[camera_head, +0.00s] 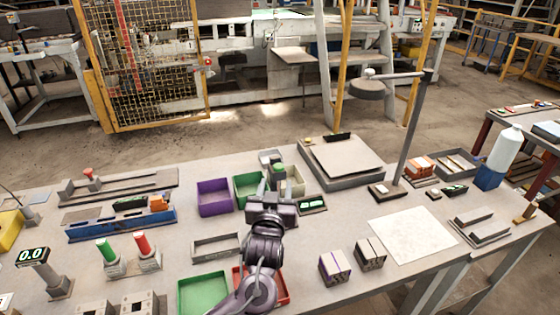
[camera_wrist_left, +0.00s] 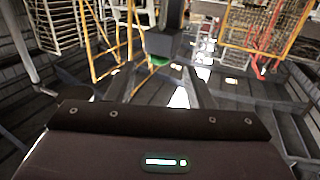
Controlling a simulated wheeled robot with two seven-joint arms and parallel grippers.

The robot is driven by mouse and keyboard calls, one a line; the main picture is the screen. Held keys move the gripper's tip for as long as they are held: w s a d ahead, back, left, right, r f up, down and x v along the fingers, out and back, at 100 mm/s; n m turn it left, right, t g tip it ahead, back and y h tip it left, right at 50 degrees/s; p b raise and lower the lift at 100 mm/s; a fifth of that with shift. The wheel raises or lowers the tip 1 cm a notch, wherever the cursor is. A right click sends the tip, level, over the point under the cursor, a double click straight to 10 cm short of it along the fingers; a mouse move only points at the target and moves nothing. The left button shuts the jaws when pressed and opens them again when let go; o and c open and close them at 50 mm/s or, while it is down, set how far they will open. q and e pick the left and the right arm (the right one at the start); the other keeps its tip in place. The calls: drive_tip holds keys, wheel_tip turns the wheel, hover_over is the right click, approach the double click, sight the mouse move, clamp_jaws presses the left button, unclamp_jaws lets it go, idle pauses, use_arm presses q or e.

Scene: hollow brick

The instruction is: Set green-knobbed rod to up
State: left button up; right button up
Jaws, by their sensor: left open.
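A small green knob (camera_head: 278,168) shows just beyond my left gripper (camera_head: 275,186), by a small grey block on the bench. The gripper is open and hides the knob's lower part and any rod below it. In the left wrist view a green patch (camera_wrist_left: 158,62) lies ahead, between the spread fingers (camera_wrist_left: 160,90), at the foot of a dark upright part. I cannot tell whether the fingers touch the knob. A separate green-topped handle (camera_head: 105,249) stands on a grey base at the left, beside a red-topped one (camera_head: 142,243).
A purple bin (camera_head: 213,198) and a green bin (camera_head: 245,187) stand left of the gripper. A flat grey scale-like plate (camera_head: 343,160) is to the right. A green tray (camera_head: 203,292) and a red tray (camera_head: 279,289) lie near my arm. A pale sheet (camera_head: 412,234) lies at right.

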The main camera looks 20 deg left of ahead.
sight(278, 171)
use_arm(q)
drive_tip(key=x, duration=0.2)
drive_tip(key=p+x, duration=0.1)
drive_tip(key=x, duration=0.2)
drive_tip(key=shift+w+r+p, duration=0.3)
drive_tip(key=shift+r+p, duration=0.05)
drive_tip(key=shift+w+a, duration=0.1)
drive_tip(key=shift+w, duration=0.15)
drive_tip(key=shift+c, duration=0.3)
drive_tip(key=c, duration=0.5)
drive_tip(key=shift+c, duration=2.4)
clamp_jaws()
use_arm(e)
drive_tip(key=s, duration=0.1)
drive_tip(key=s+r, duration=0.1)
drive_tip(key=s, duration=0.2)
drive_tip(key=shift+s+d+r, duration=0.2)
drive_tip(key=shift+r, duration=0.15)
